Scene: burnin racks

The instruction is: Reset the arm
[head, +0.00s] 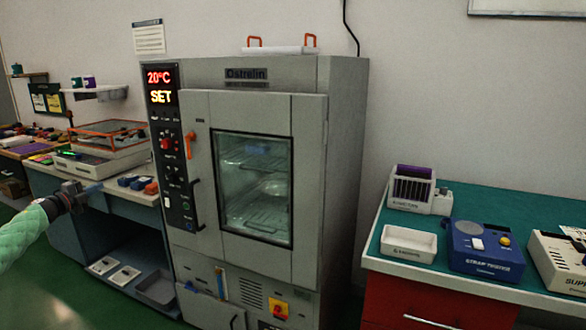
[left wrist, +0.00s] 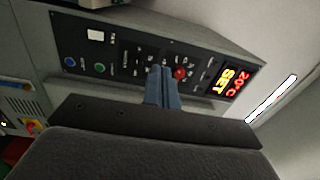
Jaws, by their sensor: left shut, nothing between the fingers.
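My left gripper (head: 93,188) is in the head view at the left, in front of the left workbench and left of the oven's control panel. Its fingers are shut with nothing between them. The left wrist view shows the shut fingers (left wrist: 163,88) pointing toward the control panel (left wrist: 130,55), with a gap that I cannot judge. My left arm (head: 22,235), in a pale green sleeve, comes in from the left edge. My right gripper is not in view.
A grey oven (head: 310,130) with a shut glass door stands in the middle; its display (head: 160,87) reads 20°C and SET. The left workbench (head: 125,195) carries trays and small parts. The right bench (head: 480,205) holds a white tray (head: 409,243) and a blue tester (head: 485,255).

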